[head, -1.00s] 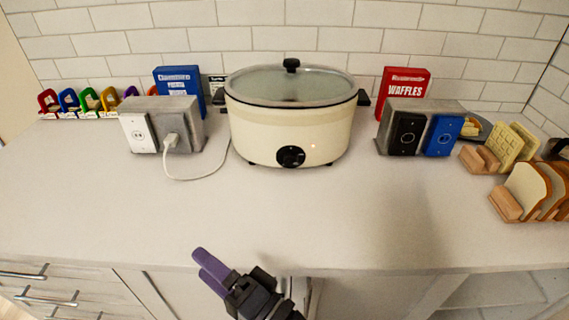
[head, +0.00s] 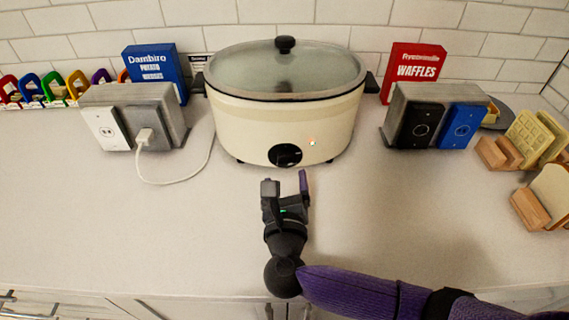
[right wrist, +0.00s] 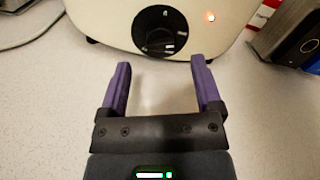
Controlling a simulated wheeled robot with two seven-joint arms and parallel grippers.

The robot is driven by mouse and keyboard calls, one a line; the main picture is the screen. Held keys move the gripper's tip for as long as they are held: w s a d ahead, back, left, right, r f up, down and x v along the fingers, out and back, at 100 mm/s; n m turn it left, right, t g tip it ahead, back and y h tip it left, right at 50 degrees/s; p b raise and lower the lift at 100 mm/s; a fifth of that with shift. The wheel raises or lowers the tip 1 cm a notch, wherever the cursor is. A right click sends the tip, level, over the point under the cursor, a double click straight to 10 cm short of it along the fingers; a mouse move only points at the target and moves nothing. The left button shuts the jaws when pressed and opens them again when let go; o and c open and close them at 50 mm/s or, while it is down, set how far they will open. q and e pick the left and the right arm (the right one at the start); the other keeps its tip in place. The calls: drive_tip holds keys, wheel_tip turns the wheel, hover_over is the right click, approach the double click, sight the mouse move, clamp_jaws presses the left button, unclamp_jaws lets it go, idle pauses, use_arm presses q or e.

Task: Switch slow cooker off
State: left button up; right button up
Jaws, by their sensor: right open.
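The cream slow cooker (head: 240,125) with a glass lid stands on the counter against the tiled wall. Its black dial (head: 285,155) is low on the front, and a small orange light (head: 312,143) glows to the right of it. My right gripper (head: 285,182) is open and empty, just in front of and below the dial, apart from it. In the right wrist view the dial (right wrist: 160,32) lies ahead, between and beyond the purple fingertips (right wrist: 162,65); the light (right wrist: 210,16) shows too. My left gripper is not in view.
A grey outlet box (head: 167,112) with a plugged-in white cord (head: 165,182) stands left. A box with black and blue plates (head: 411,122) stands right, near toast and waffle racks (head: 505,152). Blue and red food boxes stand behind. The counter (head: 180,235) in front is clear.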

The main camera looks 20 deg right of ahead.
sight(285, 164)
drive_tip(key=x, duration=0.4)
drive_tip(key=shift+w+d+b, duration=0.1)
drive_tip(key=shift+w+b, duration=0.2)
clamp_jaws()
